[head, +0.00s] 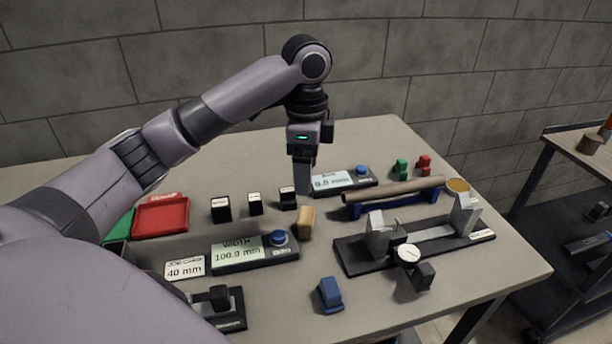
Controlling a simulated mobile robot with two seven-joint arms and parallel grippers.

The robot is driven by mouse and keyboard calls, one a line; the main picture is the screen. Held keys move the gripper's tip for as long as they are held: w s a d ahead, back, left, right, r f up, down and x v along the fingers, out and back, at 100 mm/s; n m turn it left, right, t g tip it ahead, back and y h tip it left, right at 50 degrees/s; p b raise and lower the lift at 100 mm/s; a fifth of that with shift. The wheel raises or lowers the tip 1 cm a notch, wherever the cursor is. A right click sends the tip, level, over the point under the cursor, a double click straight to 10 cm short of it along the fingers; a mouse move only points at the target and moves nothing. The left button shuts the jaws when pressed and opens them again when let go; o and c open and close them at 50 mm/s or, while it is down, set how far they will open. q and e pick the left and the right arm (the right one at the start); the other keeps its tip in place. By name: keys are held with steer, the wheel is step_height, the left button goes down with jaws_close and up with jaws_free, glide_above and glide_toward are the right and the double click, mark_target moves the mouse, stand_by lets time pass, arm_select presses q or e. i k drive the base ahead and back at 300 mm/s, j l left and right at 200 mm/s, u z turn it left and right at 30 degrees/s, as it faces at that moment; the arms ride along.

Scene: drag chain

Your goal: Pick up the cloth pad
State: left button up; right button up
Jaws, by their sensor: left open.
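A small tan block-like pad (306,222), the only thing here that looks like the cloth pad, stands on the workbench near its middle, just right of the width display. My left gripper (303,188) comes down from above, pointing downward, with its fingers just above and behind the tan pad in the picture. It is open and holds nothing that I can see. The fingers overlap each other in this view, so the gap between them is hidden. I cannot tell how far the fingertips are from the pad. My right gripper is not in view.
The width display (240,254) and several small black blocks (221,209) stand left of the pad. Another display (333,181) is behind. A brown rod (393,190) on a blue stand and a black gauge fixture (360,262) lie right. A blue block (330,295) is in front.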

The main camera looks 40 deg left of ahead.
mark_target(330, 296)
steer(key=k+l, duration=0.8)
steer(key=k, duration=0.05)
